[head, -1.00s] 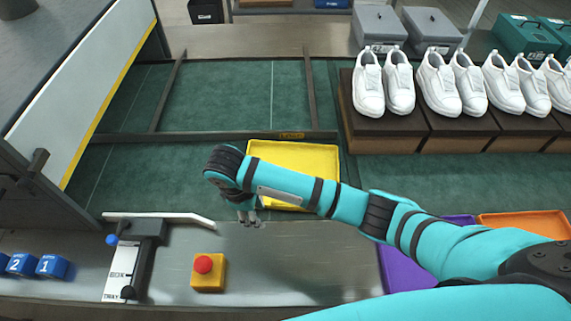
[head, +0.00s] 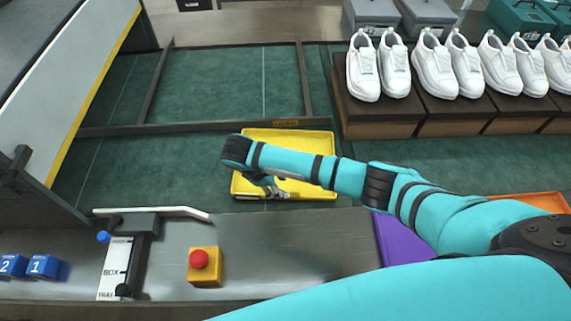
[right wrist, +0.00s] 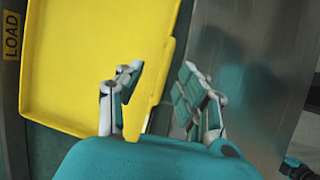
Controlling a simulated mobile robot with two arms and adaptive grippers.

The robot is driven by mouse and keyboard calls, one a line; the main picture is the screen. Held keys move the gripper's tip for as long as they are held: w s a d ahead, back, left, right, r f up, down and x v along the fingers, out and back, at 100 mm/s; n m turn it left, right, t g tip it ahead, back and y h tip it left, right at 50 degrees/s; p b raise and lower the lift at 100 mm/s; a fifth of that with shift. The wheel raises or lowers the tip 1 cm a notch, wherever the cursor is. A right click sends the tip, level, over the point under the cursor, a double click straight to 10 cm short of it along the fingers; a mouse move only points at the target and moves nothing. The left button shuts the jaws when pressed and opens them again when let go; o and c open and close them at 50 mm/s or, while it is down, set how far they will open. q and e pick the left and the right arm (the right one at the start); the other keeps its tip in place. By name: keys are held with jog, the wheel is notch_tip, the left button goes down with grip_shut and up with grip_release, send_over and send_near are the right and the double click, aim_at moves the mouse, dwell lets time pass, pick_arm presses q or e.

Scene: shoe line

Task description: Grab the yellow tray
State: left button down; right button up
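The yellow tray (head: 310,140) lies flat on the green surface, at the middle of the head view, just beyond the grey metal counter. My right arm crosses in front of it and hides part of it. My right gripper (head: 277,192) is over the tray's near left edge. In the right wrist view the yellow tray (right wrist: 90,60) fills the left side, and my right gripper (right wrist: 160,98) is open, with one finger over the tray's rim and the other over the counter side. No contact with the rim is clear. My left gripper is not in view.
A purple tray (head: 393,240) and an orange tray (head: 530,203) lie to the right, partly behind my arm. A red button on a yellow box (head: 205,267) and a lever unit (head: 140,232) stand on the counter (head: 290,240). White shoes (head: 364,68) stand on brown blocks behind.

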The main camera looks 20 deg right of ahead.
jog(key=shift+s+p+x, duration=0.2)
jog(key=shift+p+x, duration=0.15)
jog(key=shift+x, duration=1)
jog(key=shift+s+p+x, duration=0.2)
jog(key=shift+p+x, duration=0.15)
jog(key=shift+x, duration=1.05)
jog(key=shift+a, duration=0.1)
grip_shut()
jog(key=shift+w, duration=0.1)
